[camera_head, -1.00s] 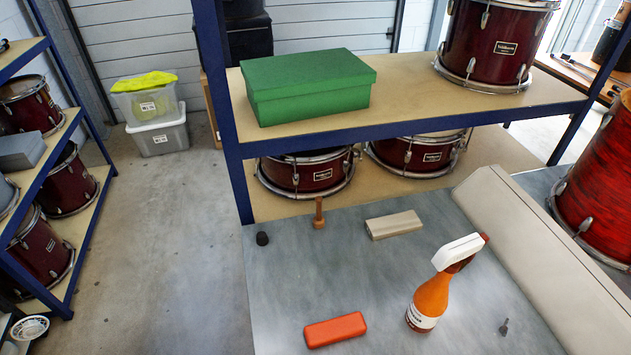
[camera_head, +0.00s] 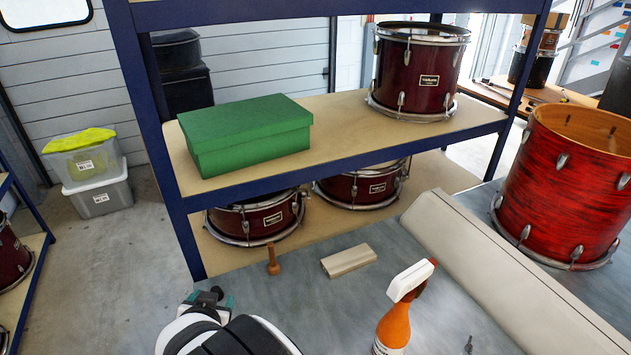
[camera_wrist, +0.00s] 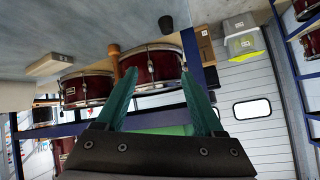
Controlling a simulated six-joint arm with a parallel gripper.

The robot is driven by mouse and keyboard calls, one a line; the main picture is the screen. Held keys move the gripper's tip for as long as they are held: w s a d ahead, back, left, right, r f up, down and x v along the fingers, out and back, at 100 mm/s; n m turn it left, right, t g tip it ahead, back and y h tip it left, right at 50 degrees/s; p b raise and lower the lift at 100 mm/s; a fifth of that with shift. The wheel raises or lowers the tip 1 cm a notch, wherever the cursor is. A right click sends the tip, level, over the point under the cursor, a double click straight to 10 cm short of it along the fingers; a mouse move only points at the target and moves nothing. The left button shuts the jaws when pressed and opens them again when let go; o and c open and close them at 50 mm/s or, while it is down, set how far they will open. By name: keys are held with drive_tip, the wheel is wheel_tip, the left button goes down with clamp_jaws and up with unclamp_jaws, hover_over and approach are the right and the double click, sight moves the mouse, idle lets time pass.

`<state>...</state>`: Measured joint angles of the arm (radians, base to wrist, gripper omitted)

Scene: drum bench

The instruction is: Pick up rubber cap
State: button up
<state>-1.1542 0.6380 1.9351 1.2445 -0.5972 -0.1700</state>
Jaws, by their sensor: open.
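The rubber cap (camera_wrist: 166,23) is a small dark piece on the grey bench top, near the top of the wrist view, which is upside down. It lies beyond my fingertips and apart from them. My gripper (camera_wrist: 159,72) is open, with its two teal fingers spread and nothing between them. In the head view my gripper (camera_head: 210,299) is low over the bench's left edge, and I cannot clearly make out the cap there, around my arm.
A wooden peg (camera_head: 273,262) stands close to the right of my gripper, with a beige block (camera_head: 348,261) beyond it. An orange spray bottle (camera_head: 394,325) stands further right. The blue shelf frame (camera_head: 158,160) with drums and a green box (camera_head: 246,137) rises behind the bench.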

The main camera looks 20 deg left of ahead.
sight(215, 291)
drive_tip(key=s+a+f+n+t+h, duration=0.1)
drive_tip(key=s+a+f+n+t, duration=0.15)
drive_tip(key=s+f, duration=0.3)
drive_tip(key=shift+m, duration=0.45)
drive_tip(key=x, duration=1)
drive_tip(key=r+x, duration=0.1)
drive_tip(key=x, duration=0.4)
drive_tip(key=shift+w+a+f, duration=0.15)
drive_tip(key=shift+w+a, duration=0.15)
drive_tip(key=shift+w, duration=0.2)
clamp_jaws()
